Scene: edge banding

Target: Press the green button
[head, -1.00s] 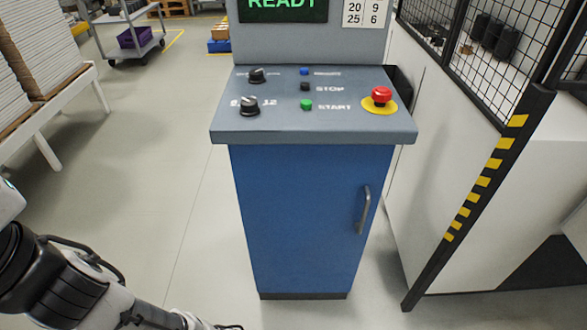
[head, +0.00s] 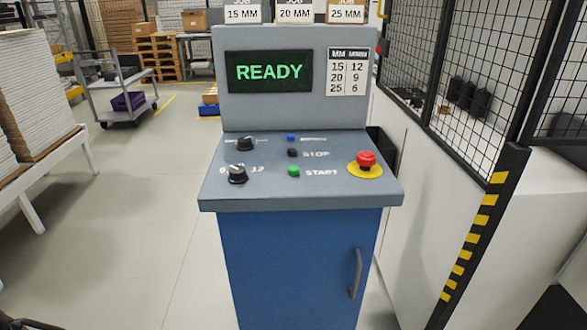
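The green button (head: 293,171) is a small raised button beside the white word START on the sloping grey panel (head: 215,187) of a blue control cabinet (head: 285,265). A black button (head: 292,153) marked STOP and a blue button (head: 290,138) stand above it in the same column. Two black knobs (head: 237,174) are to its left, and a red mushroom button (head: 365,160) on a yellow disc is to its right. The screen (head: 268,72) reads READY in green. My gripper is not in view; only a bit of my arm shows at the bottom left corner.
A black mesh fence (head: 478,75) and a post with yellow stripes (head: 482,225) stand close on the right. Stacked white boards (head: 35,95) on a bench and a grey cart (head: 120,85) are at left. The floor left of the cabinet is clear.

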